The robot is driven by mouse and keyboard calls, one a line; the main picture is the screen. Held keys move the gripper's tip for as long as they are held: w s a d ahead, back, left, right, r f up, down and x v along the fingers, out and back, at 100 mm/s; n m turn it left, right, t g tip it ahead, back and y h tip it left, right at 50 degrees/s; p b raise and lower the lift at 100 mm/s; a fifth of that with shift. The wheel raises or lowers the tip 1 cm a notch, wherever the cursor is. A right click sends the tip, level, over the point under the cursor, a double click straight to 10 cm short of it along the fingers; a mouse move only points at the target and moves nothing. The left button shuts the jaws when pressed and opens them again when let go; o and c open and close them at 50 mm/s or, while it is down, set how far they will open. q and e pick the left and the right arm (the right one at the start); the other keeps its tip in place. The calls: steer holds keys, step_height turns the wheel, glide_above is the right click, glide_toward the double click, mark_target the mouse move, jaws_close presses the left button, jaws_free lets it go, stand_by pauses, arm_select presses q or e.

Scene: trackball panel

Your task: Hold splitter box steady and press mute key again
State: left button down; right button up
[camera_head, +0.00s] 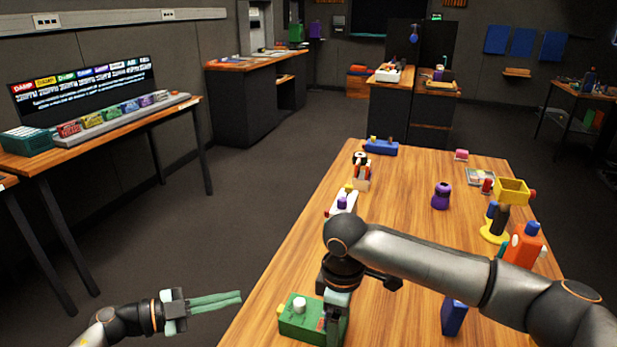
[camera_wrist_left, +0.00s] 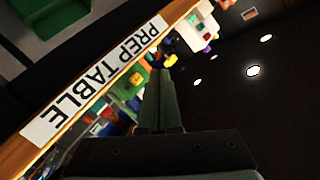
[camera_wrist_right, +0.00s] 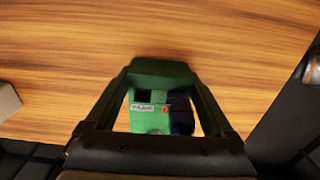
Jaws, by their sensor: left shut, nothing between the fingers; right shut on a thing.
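A green box (camera_head: 296,325), apparently the splitter box, sits at the table's near left edge. It has a white knob (camera_head: 299,305) on top and a small yellow part (camera_head: 281,310) on its left side. My right gripper (camera_head: 336,312) points down and is shut on the box's right part. In the right wrist view the green box (camera_wrist_right: 147,112), with a small label and dark blue part, shows between the fingers. My left gripper (camera_head: 240,297) is shut and empty, left of the box and apart from it, off the table edge. I cannot tell which part is the mute key.
The wooden table (camera_head: 400,215) carries a purple object (camera_head: 441,196), a yellow stand (camera_head: 494,232), an orange object (camera_head: 524,246) and a blue block (camera_head: 453,316). My right arm crosses its near part. A "PREP TABLE" sign (camera_wrist_left: 95,82) is on the table's edge.

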arm_select(q)
steer(key=s+a+r, duration=0.3)
steer(key=a, duration=0.2)
steer(key=shift+a+r, duration=0.2)
steer(key=shift+a, duration=0.15)
stand_by(0.4)
arm_select(e)
steer(key=o, duration=1.2)
step_height(320, 180, up, 12)
steer(key=shift+r, duration=0.1)
arm_select(q)
step_height(320, 180, up, 8)
steer(key=p, duration=0.7)
steer(key=shift+f+p, duration=0.15)
steer(key=shift+p, duration=0.2)
arm_select(e)
step_height(320, 180, up, 6)
steer(key=shift+f, duration=0.1)
